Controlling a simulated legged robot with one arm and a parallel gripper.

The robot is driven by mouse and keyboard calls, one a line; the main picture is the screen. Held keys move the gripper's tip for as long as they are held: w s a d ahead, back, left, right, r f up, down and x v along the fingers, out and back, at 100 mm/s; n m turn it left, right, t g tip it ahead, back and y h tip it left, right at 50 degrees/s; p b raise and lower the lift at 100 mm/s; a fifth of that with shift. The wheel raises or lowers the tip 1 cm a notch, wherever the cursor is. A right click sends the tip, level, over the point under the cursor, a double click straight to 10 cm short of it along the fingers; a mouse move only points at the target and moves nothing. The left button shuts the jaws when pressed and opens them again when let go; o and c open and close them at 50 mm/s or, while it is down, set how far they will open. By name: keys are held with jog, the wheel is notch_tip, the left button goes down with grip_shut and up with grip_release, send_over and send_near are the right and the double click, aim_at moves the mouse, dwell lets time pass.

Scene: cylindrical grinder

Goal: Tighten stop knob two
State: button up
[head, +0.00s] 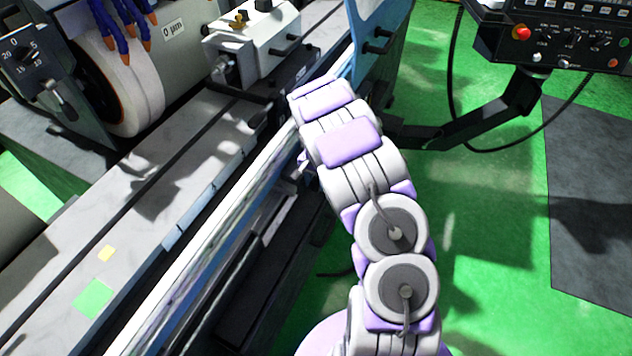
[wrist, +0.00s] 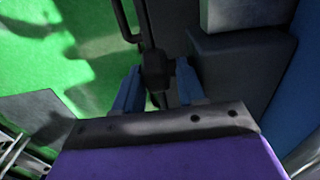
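My gripper shows in the wrist view (wrist: 158,92), with its two blue fingers standing apart. A dark knob-like part (wrist: 156,70) appears between the fingers, close to both. I cannot tell whether they touch it, or whether it is stop knob two. In the head view my arm reaches up beside the machine's front edge, and its own links hide the gripper. Dark knobs (head: 378,48) stick out from the blue panel at the top, just beyond the arm's end. No label tells which one is stop knob two.
The grinder's long table (head: 120,220) runs along the left, with the grinding wheel (head: 125,85) behind it. A white tailstock unit (head: 255,42) sits near the blue panel (head: 372,20). A control console (head: 560,35) hangs at the upper right on a black support arm (head: 490,118). Green floor (head: 480,230) is open at right.

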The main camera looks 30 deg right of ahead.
jog(key=shift+d+f, duration=0.1)
jog(key=shift+d, duration=0.3)
jog(key=shift+c, duration=0.8)
jog(key=c, duration=0.5)
jog(key=shift+w+f+g+y+p, duration=0.1)
jog(key=shift+w+g+y+p, duration=0.1)
jog(key=shift+g+y+p, duration=1)
jog(key=shift+t, duration=0.3)
jog(key=shift+w, duration=0.1)
